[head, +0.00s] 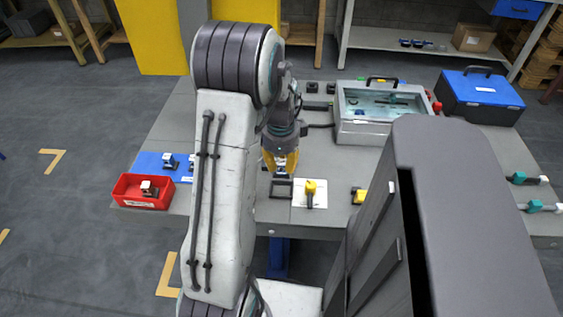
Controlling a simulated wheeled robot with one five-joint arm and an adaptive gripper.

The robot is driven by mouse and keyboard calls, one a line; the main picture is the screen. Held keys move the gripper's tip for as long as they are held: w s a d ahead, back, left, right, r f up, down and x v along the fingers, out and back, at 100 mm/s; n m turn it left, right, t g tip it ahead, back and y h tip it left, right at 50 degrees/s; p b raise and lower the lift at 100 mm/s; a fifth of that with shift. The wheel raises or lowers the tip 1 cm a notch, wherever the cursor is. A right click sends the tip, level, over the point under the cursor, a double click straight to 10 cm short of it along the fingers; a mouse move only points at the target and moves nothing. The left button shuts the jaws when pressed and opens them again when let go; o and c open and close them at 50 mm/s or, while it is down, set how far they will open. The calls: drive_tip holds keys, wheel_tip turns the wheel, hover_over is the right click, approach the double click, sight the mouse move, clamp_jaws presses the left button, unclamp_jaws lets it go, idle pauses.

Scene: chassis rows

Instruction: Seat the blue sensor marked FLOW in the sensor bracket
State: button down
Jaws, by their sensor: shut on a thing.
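My gripper (281,160) points down over the near part of the grey table and is shut on a small piece with white and dark parts. Its fingers hide most of that piece, which is probably the blue sensor; no FLOW mark is readable. Just below the fingers is a dark square frame (281,188), which looks like the sensor bracket. I cannot tell whether the held piece touches it. Blue-and-white sensors (169,161) stand on a blue mat (147,161) at the left, partly hidden by my arm.
A red bin (131,201) with a white-topped piece is at the front left. A yellow sensor (310,187) stands on a white card (299,201) right of the frame; another yellow piece (359,195) is farther right. A grey case (366,132) and blue toolbox (481,97) stand behind.

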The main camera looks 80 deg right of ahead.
drive_tip(key=shift+f+b, duration=2)
drive_tip(key=shift+f, duration=1)
drive_tip(key=shift+f+b, duration=0.9)
drive_tip(key=shift+f, duration=0.1)
drive_tip(key=c, duration=1)
unclamp_jaws()
drive_tip(key=shift+o, duration=0.2)
drive_tip(key=r, duration=1.2)
drive_tip(key=shift+a, duration=0.35)
drive_tip(key=shift+w, duration=0.1)
